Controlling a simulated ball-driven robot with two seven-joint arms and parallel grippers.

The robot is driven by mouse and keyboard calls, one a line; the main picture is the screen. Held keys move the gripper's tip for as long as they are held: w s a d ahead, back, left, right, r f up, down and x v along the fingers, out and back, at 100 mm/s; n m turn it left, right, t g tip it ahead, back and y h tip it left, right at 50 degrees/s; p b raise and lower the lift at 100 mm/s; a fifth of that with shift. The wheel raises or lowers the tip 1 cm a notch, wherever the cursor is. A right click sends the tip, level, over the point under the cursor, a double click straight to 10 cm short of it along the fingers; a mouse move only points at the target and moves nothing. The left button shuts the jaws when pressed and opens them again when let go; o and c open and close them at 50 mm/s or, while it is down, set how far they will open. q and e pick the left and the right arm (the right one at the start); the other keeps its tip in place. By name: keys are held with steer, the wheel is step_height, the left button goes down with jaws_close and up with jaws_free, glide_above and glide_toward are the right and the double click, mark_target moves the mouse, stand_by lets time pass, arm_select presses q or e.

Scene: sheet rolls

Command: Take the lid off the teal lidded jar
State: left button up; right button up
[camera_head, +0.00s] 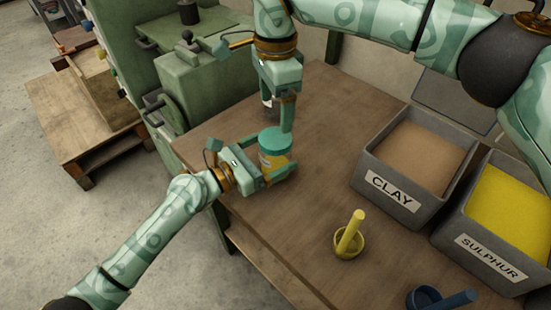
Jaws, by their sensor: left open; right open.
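The jar (270,160) has a teal lid (277,138) and a yellowish body, and stands upright on the wooden table. The lid sits on it. My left gripper (266,174) is open around the lower body of the jar, coming from the left; its near finger hides the jar's base. My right gripper (282,120) is open and points down from above. One finger reaches to the lid's back right edge; I cannot tell whether it touches. Its other finger is not clearly seen.
A grey clay box (380,188) and a grey sulphur box (470,235) stand at the right. A yellow mortar with pestle (349,240) and a dark blue one (425,297) stand in front. A dark labelled object (268,103) is behind the jar. Green machinery (205,85) stands at the back left.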

arm_select(q)
steer(key=shift+w+d, duration=0.35)
steer(key=shift+d, duration=0.1)
